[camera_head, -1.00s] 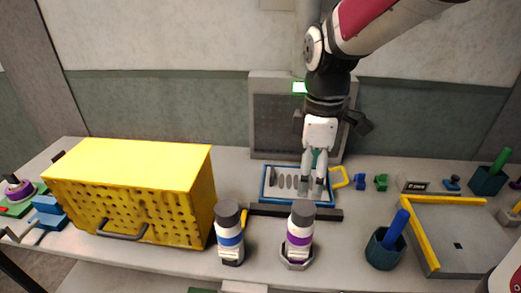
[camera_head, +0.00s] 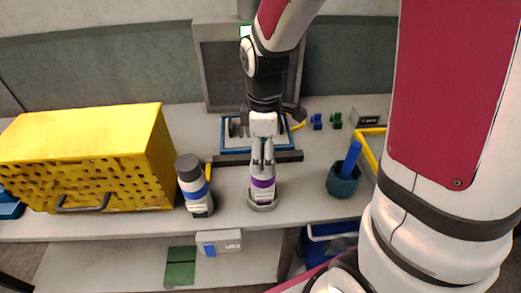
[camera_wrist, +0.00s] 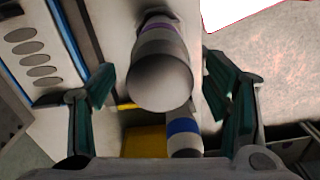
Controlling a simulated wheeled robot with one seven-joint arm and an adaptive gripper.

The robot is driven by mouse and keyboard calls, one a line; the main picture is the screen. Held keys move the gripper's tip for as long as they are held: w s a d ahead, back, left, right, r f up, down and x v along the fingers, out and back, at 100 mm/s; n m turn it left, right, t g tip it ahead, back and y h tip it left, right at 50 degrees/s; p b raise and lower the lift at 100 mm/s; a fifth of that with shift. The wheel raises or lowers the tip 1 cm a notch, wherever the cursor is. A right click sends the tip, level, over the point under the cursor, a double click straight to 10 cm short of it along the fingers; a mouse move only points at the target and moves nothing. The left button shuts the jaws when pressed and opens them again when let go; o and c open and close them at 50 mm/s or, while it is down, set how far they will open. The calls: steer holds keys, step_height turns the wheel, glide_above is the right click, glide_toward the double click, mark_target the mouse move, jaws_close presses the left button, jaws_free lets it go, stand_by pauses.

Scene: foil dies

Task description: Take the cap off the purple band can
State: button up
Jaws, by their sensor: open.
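The purple band can (camera_head: 262,188) stands upright in a grey holder (camera_head: 263,204) near the table's front edge. In the wrist view its grey cap (camera_wrist: 160,82) faces the camera, with the purple band (camera_wrist: 160,27) behind it. My gripper (camera_head: 262,160) is above the can in the head view and hides the cap there. In the wrist view my gripper (camera_wrist: 165,90) is open, one finger on each side of the cap, with gaps visible. The blue band can (camera_head: 194,188) stands to the left with its dark cap on, and it also shows in the wrist view (camera_wrist: 184,130).
A yellow perforated box (camera_head: 95,160) stands at the left. A dark bar (camera_head: 230,159) lies behind the cans, with a blue-framed tray (camera_head: 228,135) beyond it. A dark teal cup (camera_head: 342,182) with a blue stick stands to the right.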

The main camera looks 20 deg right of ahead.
steer(key=c, duration=0.8)
steer(key=shift+c, duration=0.2)
steer(key=shift+r, duration=0.8)
steer(key=shift+s+r, duration=0.25)
steer(key=shift+r, duration=0.85)
steer(key=s, duration=0.3)
steer(key=s+a+p, duration=0.1)
steer(key=s, duration=0.3)
steer(key=s+r, duration=0.1)
steer(key=s, duration=0.2)
steer(key=shift+s+a+r+p, duration=0.1)
steer(key=shift+s+a+p, duration=0.05)
steer(key=shift+s+p, duration=0.15)
